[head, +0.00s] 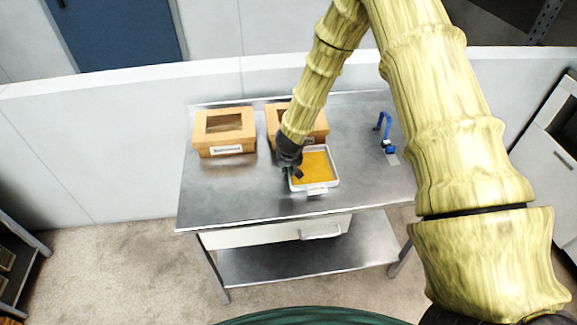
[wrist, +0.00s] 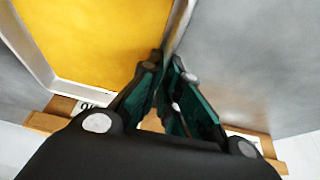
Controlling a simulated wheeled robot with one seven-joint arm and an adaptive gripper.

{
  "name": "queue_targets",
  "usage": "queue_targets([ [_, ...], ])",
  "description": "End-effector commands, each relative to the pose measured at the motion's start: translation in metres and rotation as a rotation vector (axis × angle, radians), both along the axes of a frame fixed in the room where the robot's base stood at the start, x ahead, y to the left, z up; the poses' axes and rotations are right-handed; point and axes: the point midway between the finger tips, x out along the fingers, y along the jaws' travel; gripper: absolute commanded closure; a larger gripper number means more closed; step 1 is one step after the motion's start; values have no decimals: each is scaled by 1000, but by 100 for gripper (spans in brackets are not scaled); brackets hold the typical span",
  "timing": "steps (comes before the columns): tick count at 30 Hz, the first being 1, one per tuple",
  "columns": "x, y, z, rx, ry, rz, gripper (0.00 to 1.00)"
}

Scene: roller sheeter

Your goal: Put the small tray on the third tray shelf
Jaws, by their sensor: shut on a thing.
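The small tray (head: 332,182) is white-rimmed with a yellow-orange sheet or filling inside and a white label on its front. It is at the middle right of the steel table, and I cannot tell whether it rests on the table or is just above it. My gripper (head: 292,170) is at its left side. In the wrist view my gripper (wrist: 168,75) is shut on the tray's rim, with the yellow inside (wrist: 95,40) to the left of the fingers. The third tray shelf cannot be made out.
Two cardboard boxes with windows stand at the back of the steel table (head: 230,195): one left (head: 224,146), one behind the tray (head: 318,131). A blue clamp-like tool (head: 386,133) is to the right. Dark shelving (head: 18,262) stands at far left. The table's front left is clear.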

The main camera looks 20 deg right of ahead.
Motion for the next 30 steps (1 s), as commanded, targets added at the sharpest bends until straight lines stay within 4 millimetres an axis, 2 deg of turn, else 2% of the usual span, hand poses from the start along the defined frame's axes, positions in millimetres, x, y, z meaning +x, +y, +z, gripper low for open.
queue_targets([
  [12, 0, 0, -3, -1, -1, 1, 100],
  [13, 0, 0, -2, -1, -1, 1, 90],
  [16, 0, 0, -2, 0, 0, 0, 73],
  [30, 0, 0, 3, 0, 0, 0, 73],
])
